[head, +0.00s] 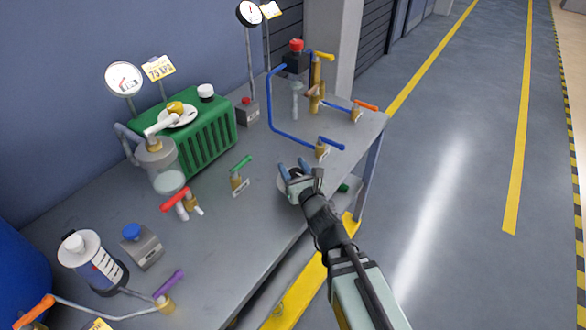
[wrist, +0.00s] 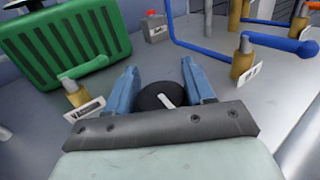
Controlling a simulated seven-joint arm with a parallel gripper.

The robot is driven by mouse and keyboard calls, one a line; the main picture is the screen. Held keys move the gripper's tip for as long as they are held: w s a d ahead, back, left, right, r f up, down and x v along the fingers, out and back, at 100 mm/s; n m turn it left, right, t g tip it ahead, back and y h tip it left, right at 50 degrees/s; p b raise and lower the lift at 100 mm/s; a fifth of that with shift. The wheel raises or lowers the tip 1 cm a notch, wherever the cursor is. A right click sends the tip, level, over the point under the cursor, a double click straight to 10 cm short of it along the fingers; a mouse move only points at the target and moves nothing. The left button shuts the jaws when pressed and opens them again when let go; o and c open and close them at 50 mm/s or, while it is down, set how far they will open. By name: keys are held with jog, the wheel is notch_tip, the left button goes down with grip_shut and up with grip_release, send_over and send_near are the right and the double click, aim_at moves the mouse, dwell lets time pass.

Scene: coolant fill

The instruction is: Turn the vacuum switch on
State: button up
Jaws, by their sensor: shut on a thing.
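A round black knob (wrist: 153,96) with a white pointer line sits between the two blue fingers of my gripper (wrist: 160,70) in the wrist view. It looks like the vacuum switch, but no label on it can be read. My gripper is shut on the knob, and the white line points up and to the left at a slant. In the head view my gripper (head: 293,168) is low over the table near its front edge. There the knob (head: 296,173) is mostly hidden by the fingers.
A green-handled valve (head: 238,174) stands to the left and a blue-handled valve (head: 324,148) to the upper right. A green ribbed pump (head: 206,140) stands behind. A red-button box (head: 247,110) is farther back. The bare table (head: 225,240) lies front left.

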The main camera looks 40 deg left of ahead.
aim_at(294, 168)
dwell(0.6)
jog(key=o, duration=1)
jog(key=shift+r, duration=0.15)
jog(key=shift+r, duration=4.85)
